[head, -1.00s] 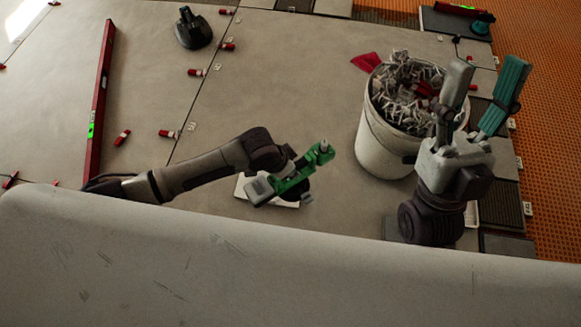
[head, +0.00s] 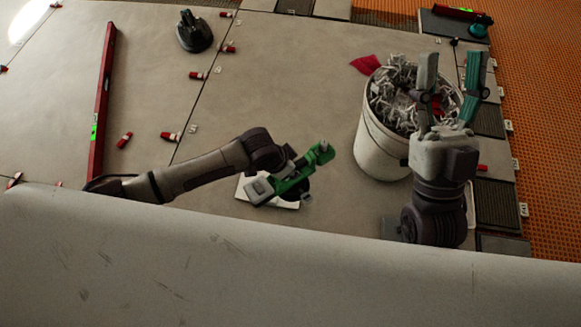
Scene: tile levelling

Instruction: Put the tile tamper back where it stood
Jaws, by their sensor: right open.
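I cannot tell for sure which thing is the tile tamper. A black tool with a broad base and an upright handle (head: 193,32) stands on the tiles at the upper left, away from both grippers. My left gripper (head: 290,181), with green and grey parts, is low over a white pad (head: 285,204) at the middle. A dark rounded shape shows beside its fingers; whether it is held is unclear. My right gripper (head: 448,92) is open and empty, one grey and one teal finger pointing up the picture, overlapping the right side of the bucket.
A red spirit level (head: 101,100) lies at the left. Several red wedges lie along the tile joints. A teal-topped tool (head: 478,30) is on a dark slab at the upper right. The middle tiles are mostly clear.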

